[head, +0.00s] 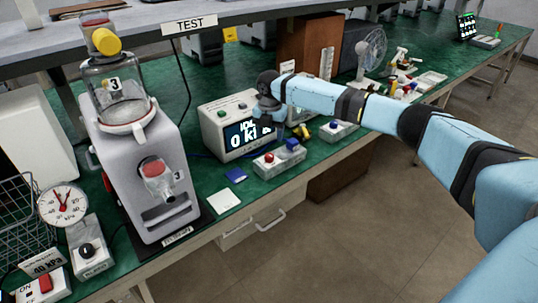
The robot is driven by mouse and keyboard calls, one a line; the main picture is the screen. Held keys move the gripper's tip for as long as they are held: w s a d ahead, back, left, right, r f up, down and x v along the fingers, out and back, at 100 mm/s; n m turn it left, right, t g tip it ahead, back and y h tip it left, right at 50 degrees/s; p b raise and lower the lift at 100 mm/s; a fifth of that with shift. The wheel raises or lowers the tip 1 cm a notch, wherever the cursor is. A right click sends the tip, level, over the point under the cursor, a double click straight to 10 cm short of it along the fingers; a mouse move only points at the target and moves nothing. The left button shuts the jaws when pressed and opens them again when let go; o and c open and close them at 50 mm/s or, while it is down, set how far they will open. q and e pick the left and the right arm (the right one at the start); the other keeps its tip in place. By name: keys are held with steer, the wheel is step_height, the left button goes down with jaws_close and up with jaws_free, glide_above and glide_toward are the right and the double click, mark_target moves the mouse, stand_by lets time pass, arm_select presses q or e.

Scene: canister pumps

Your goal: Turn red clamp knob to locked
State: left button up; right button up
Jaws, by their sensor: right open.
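The grey pump (150,185) stands at the left of the green bench, with a clear canister (118,95) labelled 3 and a yellow cap (106,42) on top. A small red part (107,182) shows at the pump's left side, partly hidden by its body; I cannot tell whether it is the clamp knob or how it is turned. My right gripper (268,112) is open, in front of the display box (234,128), to the right of the pump and apart from it. Its fingers are small and dark here. My left gripper is not in view.
A round gauge (62,205), a black-knob box (90,260) and a red switch box (44,285) stand left of the pump. A box with red and blue buttons (279,160) sits near the front edge. A TEST sign (190,24) hangs from the shelf.

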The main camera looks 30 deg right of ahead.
mark_target(270, 154)
step_height(270, 154, down, 9)
steer(key=shift+r+b, duration=0.2)
steer(key=shift+b, duration=0.1)
steer(key=c, duration=0.9)
